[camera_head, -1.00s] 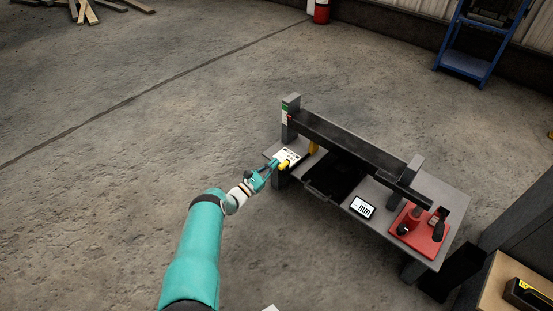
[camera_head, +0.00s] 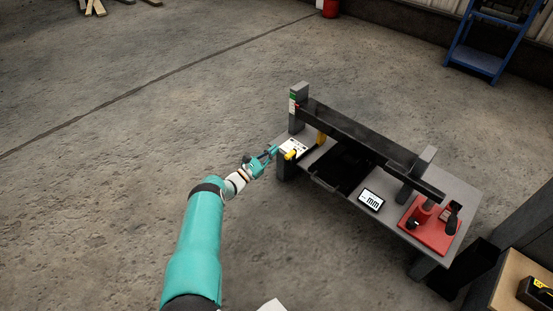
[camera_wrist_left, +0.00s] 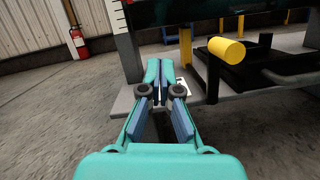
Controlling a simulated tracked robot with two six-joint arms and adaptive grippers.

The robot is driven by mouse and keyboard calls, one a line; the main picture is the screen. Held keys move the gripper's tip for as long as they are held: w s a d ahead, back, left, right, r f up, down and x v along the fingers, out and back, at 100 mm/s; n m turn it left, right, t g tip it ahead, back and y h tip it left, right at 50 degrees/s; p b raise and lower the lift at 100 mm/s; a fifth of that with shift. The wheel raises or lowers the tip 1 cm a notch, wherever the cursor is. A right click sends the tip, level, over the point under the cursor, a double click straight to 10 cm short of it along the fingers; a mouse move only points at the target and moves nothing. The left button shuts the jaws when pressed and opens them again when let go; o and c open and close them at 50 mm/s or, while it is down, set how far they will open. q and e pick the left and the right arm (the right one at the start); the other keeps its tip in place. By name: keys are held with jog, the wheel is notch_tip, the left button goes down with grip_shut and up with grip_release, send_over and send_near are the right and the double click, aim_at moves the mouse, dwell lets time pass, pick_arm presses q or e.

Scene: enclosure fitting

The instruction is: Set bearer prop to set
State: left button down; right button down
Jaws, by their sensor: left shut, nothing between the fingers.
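A grey bench (camera_head: 458,188) carries a long dark beam (camera_head: 365,135) between grey uprights. A yellow cylindrical grip (camera_head: 290,155) sits at the bench's left end, by a white marked plate (camera_head: 297,146). In the left wrist view the yellow grip (camera_wrist_left: 227,50) is on the end of a dark bar, right of my fingers. A yellow post (camera_head: 320,138) stands under the beam; it also shows in the left wrist view (camera_wrist_left: 237,22). My left gripper (camera_head: 272,151) is shut and empty, just left of the grip and apart from it. I cannot tell which part is the bearer prop.
A small display (camera_head: 371,200) and a red base (camera_head: 430,233) with a dark-handled fixture are on the bench's right half. A green and red marked post (camera_head: 297,105) rises at the left end. Open concrete floor lies left. A blue rack (camera_head: 478,55) stands behind.

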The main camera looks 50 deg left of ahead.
pick_arm(q)
jog(key=s+a+p, duration=0.2)
jog(key=s+p, duration=0.2)
jog(key=s, duration=0.6)
jog(key=shift+f, duration=0.2)
